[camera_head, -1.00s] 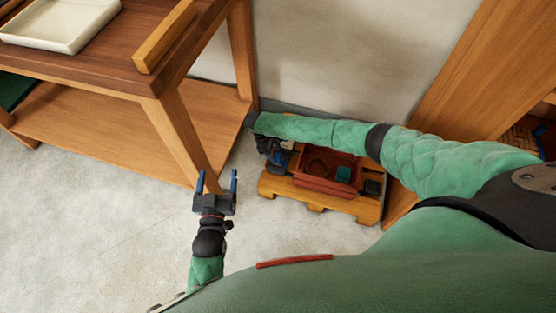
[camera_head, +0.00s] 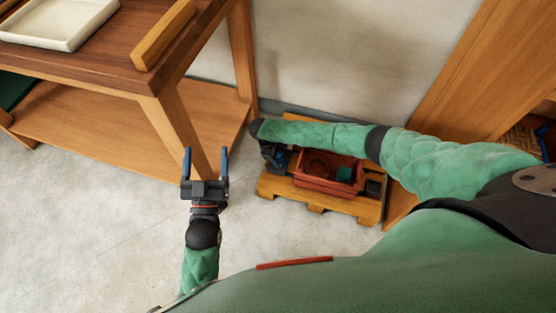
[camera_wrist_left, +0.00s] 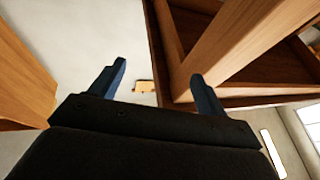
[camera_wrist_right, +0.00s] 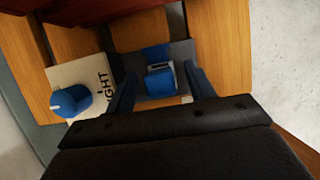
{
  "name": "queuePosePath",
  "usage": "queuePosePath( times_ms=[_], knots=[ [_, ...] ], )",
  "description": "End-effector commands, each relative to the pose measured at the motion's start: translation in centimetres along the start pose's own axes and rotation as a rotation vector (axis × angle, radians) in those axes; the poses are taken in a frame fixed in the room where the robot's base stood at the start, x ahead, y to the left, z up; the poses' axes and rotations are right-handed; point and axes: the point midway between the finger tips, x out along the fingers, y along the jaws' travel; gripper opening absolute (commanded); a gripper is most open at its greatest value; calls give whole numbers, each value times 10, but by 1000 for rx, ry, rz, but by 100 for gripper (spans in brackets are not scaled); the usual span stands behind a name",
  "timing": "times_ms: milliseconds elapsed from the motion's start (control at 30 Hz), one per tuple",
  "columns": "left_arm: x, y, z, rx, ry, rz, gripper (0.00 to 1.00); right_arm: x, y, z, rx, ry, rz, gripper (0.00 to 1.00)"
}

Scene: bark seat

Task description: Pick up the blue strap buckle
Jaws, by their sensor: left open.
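The blue strap buckle (camera_wrist_right: 160,80) lies on a dark grey pad in the right wrist view, a blue piece with a pale metal edge. My right gripper (camera_wrist_right: 158,84) is open, with its blue fingers on either side of the buckle; I cannot tell whether they touch it. In the head view my right gripper (camera_head: 273,156) is at the left end of the low wooden pallet (camera_head: 311,198), partly hidden by my arm. My left gripper (camera_head: 206,153) is open and empty over the floor, also seen in the left wrist view (camera_wrist_left: 158,72).
A blue knob-like piece (camera_wrist_right: 71,101) sits on a pale lettered card (camera_wrist_right: 88,75) left of the buckle. A red bin (camera_head: 325,185) with a green block (camera_head: 344,174) stands on the pallet. A wooden table (camera_head: 150,85) is at the left. The floor in front is clear.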

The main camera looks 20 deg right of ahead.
Motion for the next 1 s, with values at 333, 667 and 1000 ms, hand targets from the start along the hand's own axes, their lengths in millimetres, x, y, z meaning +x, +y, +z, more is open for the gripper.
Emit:
queuePosePath(
  times_ms=[333,667,1000],
  knots=[
    [-1,0,1,1,-4,0,76,0,0,0,0,0,0,2],
    [-1,0,5,-2,-25,-1,76,-4,0,2,0,0,0,2],
    [-33,-2,82,-26,-279,-16,76,-30,0,13,-1,0,0,2]
  ],
)
